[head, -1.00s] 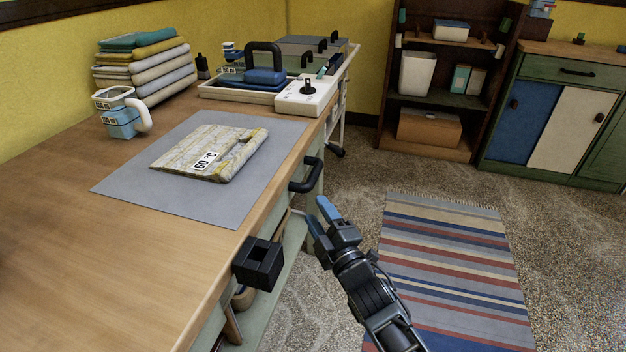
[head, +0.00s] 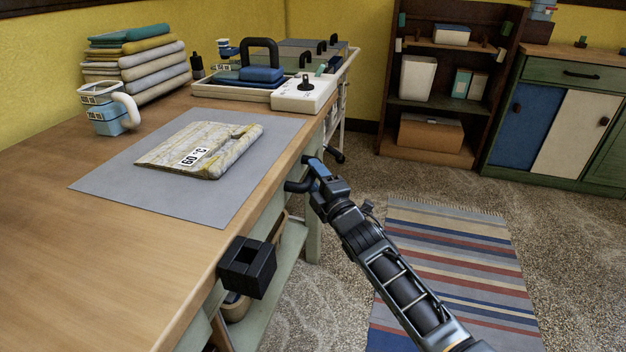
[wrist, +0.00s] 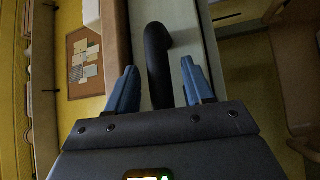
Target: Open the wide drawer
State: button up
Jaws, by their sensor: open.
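The dark bar handle (head: 294,187) sits on the pale green drawer front (head: 268,216) below the worktop's right edge. The drawer front is seen at a steep slant, mostly hidden under the worktop. My gripper (head: 313,167) is at the handle with its blue fingers parted. In the wrist view the handle (wrist: 157,50) runs between the two open fingers (wrist: 159,72), one on each side, with a gap showing at each. The pale drawer front (wrist: 187,30) lies behind it. I see no clear gap that shows the drawer pulled out.
A black square block (head: 247,268) juts from the worktop's near edge. A folded cloth marked 60 °C lies on a grey mat (head: 222,195). A jug (head: 108,108), folded towels (head: 135,65) and a tray (head: 232,93) stand behind. A striped rug (head: 450,270) covers open floor at right.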

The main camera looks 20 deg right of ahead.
jog(key=shift+w+a, duration=0.1)
jog(key=shift+w, duration=0.3)
grip_shut()
dwell(0.4)
